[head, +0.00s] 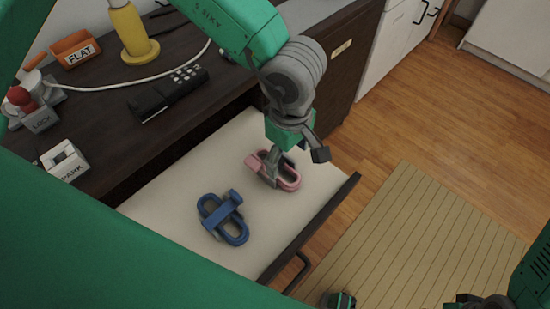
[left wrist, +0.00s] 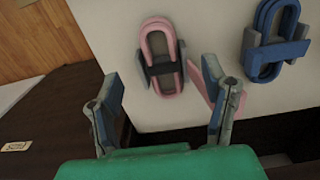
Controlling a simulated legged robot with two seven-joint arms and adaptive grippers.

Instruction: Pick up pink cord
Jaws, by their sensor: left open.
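The pink cord (head: 290,181) is a looped bundle lying on the white bottom of an open drawer (head: 180,195). In the left wrist view, the pink cord (left wrist: 148,42) has a dark band across its middle and lies beyond the fingertips. My left gripper (head: 295,155) is over the pink cord and hides part of it. In the left wrist view my left gripper (left wrist: 160,92) is open, with nothing between its fingers. A flat pink piece shows beside its right finger. My right gripper (head: 482,300) is cut off at the bottom right, its jaws unclear.
A blue cord bundle (head: 223,217) lies in the drawer, left of the pink one; it also shows in the left wrist view (left wrist: 268,55). A dark counter (head: 110,125) above holds a black remote-like device (head: 168,93), an orange box (head: 75,48) and a yellow stand (head: 130,32).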

